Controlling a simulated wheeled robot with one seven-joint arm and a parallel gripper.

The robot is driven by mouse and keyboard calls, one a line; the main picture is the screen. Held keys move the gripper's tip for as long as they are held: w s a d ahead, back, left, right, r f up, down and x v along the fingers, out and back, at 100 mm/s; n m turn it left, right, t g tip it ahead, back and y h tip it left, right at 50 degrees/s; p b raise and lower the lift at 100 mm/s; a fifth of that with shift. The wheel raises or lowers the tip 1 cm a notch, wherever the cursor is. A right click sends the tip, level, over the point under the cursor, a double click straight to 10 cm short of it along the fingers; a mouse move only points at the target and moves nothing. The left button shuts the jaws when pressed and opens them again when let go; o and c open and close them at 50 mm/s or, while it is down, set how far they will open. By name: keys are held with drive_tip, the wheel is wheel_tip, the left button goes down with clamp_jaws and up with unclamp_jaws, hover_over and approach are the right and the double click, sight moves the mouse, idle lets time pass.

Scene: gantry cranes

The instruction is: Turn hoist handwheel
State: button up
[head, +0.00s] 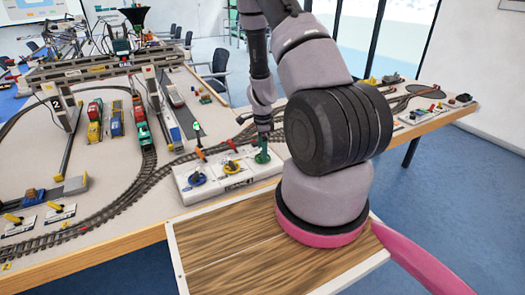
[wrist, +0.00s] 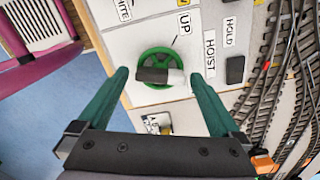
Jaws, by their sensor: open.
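The green hoist handwheel (wrist: 147,56) lies on the white control panel, with a black and white bar across its middle. In the wrist view the white end points right, and the "UP" label with its short line is above the wheel. "HOIST" is printed to its right. My gripper (wrist: 160,76) is open, its two green fingers on either side of the wheel with a gap to the rim on each side. In the head view my gripper (head: 263,136) is over the green wheel (head: 262,157) at the panel's right end, partly hiding it.
A blue wheel (head: 196,178) and a yellow wheel (head: 231,167) sit left of the green one on the panel. Model tracks (head: 120,198) curve close behind the panel. A dark block (wrist: 235,69) is near the "HOLD" label. A wooden board (head: 235,252) lies in front.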

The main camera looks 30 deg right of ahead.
drive_tip(key=shift+f, duration=0.15)
drive_tip(key=shift+c, duration=0.3)
drive_tip(key=c, duration=1.2)
drive_tip(key=shift+n, duration=0.4)
drive_tip(key=n, duration=0.6)
drive_tip(key=shift+n, duration=0.3)
drive_tip(key=n, duration=0.6)
drive_tip(key=shift+n, duration=0.3)
